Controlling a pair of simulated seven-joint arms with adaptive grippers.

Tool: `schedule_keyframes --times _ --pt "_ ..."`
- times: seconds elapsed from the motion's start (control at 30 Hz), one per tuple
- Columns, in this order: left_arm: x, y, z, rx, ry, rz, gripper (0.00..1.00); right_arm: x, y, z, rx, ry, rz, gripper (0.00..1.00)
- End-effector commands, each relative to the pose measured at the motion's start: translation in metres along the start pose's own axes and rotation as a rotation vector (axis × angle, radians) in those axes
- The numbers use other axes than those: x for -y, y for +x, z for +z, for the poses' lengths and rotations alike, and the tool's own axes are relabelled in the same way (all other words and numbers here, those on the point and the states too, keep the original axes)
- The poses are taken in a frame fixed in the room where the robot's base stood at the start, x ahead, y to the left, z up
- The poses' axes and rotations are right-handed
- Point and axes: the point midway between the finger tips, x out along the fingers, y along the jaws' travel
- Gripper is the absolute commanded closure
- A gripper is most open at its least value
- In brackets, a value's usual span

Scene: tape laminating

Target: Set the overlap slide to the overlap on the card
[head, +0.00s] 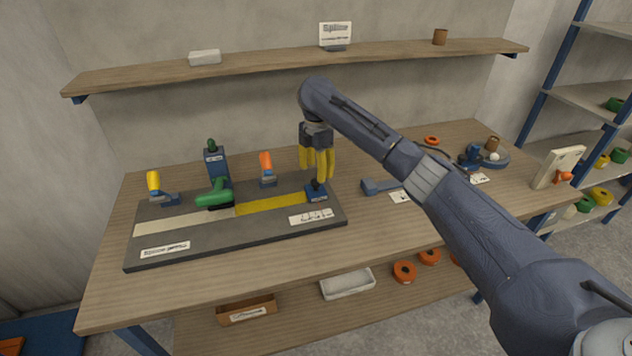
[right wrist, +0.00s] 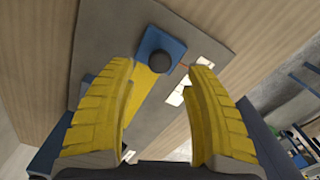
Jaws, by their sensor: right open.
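The overlap slide, a small blue block with a dark round knob, sits at the right end of the yellow strip (head: 270,204) on the grey board (head: 215,240). The blue block (head: 317,196) also shows in the right wrist view (right wrist: 150,45), top centre. My right gripper (head: 318,172), with yellow fingers, is open just above the knob; the fingers look apart from it in the wrist view (right wrist: 163,110). The card (head: 335,34), white with print, stands on the wall shelf; its small lettering is unreadable. My left gripper is not in view.
A green-handled tool (head: 214,194) sits on the board, with yellow- and orange-handled clamps (head: 266,168) along its back edge. A blue tool (head: 382,187) lies right of the board. Orange rolls (head: 404,271) and a white tray (head: 347,283) are on the lower shelf.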

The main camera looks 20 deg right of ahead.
Motion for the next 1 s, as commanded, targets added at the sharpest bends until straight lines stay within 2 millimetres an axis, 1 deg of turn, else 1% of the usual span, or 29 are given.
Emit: schedule_keyframes --times 0.03,0.2,0.4,0.6,0.87,1.0 --pt "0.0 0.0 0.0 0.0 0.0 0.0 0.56 0.0 0.009 -0.001 -0.002 -0.001 -0.002 0.48" --pt "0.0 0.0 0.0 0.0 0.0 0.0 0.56 0.0 0.029 -0.001 -0.001 0.001 -0.001 0.48" --pt "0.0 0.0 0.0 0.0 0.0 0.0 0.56 0.0 0.043 0.0 0.0 0.0 -0.001 0.48" --pt "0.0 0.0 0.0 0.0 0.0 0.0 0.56 0.0 0.047 0.0 0.0 0.0 0.0 0.48" --pt "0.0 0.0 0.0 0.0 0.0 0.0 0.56 0.0 0.047 0.0 0.001 0.0 0.0 0.47" --pt "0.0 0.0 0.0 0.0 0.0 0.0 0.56 0.0 0.047 0.0 0.001 0.0 0.0 0.63"
